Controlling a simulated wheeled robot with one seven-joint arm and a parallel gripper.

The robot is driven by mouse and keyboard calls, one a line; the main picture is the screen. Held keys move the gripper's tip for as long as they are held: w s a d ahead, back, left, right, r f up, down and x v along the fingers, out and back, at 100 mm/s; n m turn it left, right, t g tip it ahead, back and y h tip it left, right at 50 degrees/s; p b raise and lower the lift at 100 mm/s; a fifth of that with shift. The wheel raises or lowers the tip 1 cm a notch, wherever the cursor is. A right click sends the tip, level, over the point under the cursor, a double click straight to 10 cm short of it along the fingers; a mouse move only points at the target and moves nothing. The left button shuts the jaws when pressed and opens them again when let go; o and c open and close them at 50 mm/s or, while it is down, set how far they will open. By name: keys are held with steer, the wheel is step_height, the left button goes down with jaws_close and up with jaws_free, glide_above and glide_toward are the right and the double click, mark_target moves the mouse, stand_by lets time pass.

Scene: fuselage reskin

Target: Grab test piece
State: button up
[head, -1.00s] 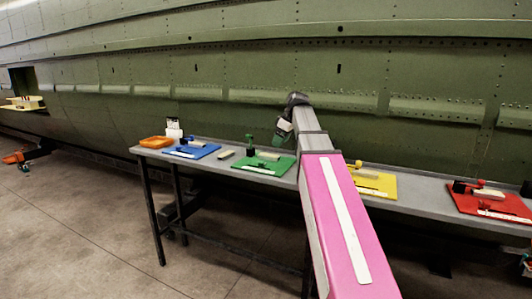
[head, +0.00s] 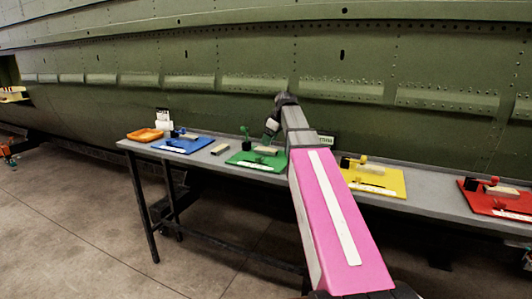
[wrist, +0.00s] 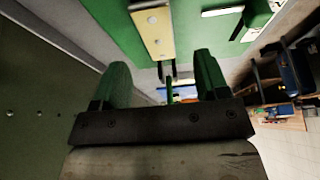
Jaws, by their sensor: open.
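I cannot tell for sure which item is the test piece. A pale cream block (head: 267,150) lies on the green board (head: 240,162), close below my gripper. In the wrist view a cream bar (wrist: 153,28) with screw-like dots lies over the green board, ahead of my fingers and roughly in line with the gap. My gripper (wrist: 162,80) is open with two green fingers and nothing between them. In the head view my gripper (head: 270,130) hangs above the green board, and my arm hides part of the table. Another pale block (head: 220,149) lies on bare table.
The grey table (head: 330,178) runs along the green fuselage wall (head: 410,60). Blue (head: 172,146), yellow (head: 378,184) and red (head: 482,203) boards carry similar parts. A green upright part (head: 245,132) stands left of the cream block.

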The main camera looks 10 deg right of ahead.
mark_target(266, 149)
steer(key=x, duration=0.5)
steer(key=shift+d, duration=0.15)
steer(key=shift+f, duration=0.1)
steer(key=shift+c, duration=0.3)
steer(key=c, duration=1)
